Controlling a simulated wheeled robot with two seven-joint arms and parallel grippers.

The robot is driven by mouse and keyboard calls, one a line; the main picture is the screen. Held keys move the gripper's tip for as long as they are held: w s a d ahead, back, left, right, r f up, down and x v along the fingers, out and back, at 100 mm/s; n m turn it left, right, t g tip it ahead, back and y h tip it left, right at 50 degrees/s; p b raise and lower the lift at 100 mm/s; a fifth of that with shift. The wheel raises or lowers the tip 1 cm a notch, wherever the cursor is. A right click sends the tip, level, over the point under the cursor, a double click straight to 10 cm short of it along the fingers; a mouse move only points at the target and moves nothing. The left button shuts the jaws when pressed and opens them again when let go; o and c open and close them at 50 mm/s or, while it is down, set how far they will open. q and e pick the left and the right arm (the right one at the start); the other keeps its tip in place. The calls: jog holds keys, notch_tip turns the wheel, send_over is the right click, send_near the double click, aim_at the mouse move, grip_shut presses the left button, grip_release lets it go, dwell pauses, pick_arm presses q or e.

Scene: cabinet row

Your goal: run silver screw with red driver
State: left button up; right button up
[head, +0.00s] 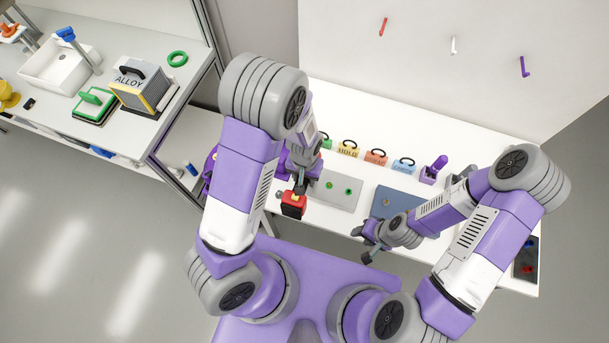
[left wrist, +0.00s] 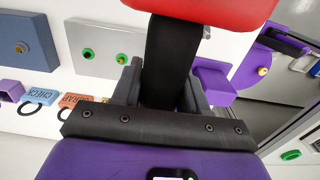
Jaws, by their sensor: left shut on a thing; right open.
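My left gripper (head: 299,188) is shut on the black handle of the red driver (head: 292,207), near the table's front edge. In the left wrist view the driver's red body (left wrist: 205,10) shows at the top, with its black handle between the fingers. A grey plate (head: 338,200) with two green-ringed spots lies just right of the driver; small screw-like heads show in the rings in the left wrist view. I cannot tell which screw is the silver one. My right gripper (head: 367,243) is open and empty at the table's front edge.
A blue-grey plate (head: 386,203) lies right of the grey plate, partly under my right arm. Several small labelled blocks with black loops, including an orange one (head: 376,158), stand behind. A purple holder (head: 432,172) stands right of them. A side counter with an ALLOY box (head: 139,88) is at left.

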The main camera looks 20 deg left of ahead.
pick_arm(q)
jog(key=shift+f+b, duration=0.4)
jog(key=shift+f, duration=0.1)
dwell(0.3)
jog(key=shift+s, duration=0.15)
dwell(1.0)
jog(key=shift+r+p, duration=0.45)
jog(key=shift+p, duration=0.05)
dwell(1.7)
jog(key=shift+r+p, duration=0.4)
jog(key=shift+r, duration=0.05)
jog(key=shift+w+r+p, duration=0.2)
jog(key=shift+r+p, duration=1.45)
jog(key=shift+r, duration=0.35)
